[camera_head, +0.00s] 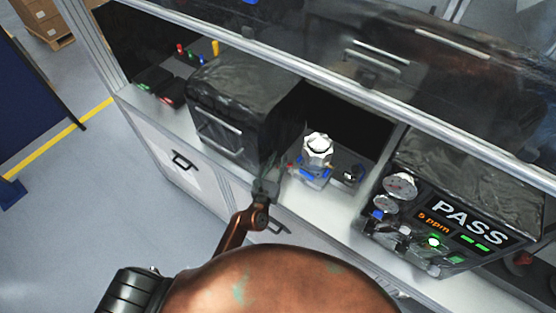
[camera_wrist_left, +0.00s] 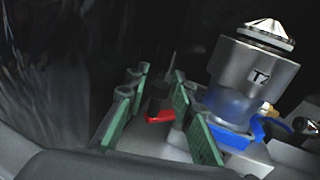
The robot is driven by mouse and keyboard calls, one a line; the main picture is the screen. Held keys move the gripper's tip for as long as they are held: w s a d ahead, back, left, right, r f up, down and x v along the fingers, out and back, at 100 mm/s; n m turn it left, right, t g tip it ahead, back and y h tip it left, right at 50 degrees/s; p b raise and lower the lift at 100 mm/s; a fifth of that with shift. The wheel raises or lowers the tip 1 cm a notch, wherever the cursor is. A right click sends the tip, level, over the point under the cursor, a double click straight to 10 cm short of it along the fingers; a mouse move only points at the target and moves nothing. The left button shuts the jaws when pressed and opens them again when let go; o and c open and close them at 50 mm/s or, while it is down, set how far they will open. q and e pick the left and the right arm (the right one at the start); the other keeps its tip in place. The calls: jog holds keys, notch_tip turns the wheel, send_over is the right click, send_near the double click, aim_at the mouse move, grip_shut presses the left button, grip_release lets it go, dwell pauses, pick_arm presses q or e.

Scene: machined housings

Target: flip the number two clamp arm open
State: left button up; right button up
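A silver machined housing (camera_head: 317,150) with a faceted top sits upright in a fixture with blue parts (camera_head: 315,175) on the bench. It also shows in the left wrist view (camera_wrist_left: 250,85), with dark lettering on its side. My left gripper (camera_head: 270,178) is just left of the fixture. In the left wrist view my left gripper (camera_wrist_left: 158,110) is open, its green-padded fingers apart. A small red piece with a dark knob (camera_wrist_left: 160,116) shows between the fingers, with no clear contact. A blue clamp piece (camera_wrist_left: 230,135) is at the housing's base. I cannot read which clamp is number two. My right gripper is not in view.
A dark box-shaped machine (camera_head: 240,100) stands left of the fixture, close to my left gripper. A tester with gauges and a PASS display (camera_head: 465,220) stands to the right. Bare bench top (camera_head: 335,212) lies in front.

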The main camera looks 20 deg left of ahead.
pick_arm(q)
jog(key=shift+s, duration=0.15)
jog(key=s, duration=1.1)
jog(key=shift+s+a, duration=0.25)
jog(key=shift+s, duration=0.1)
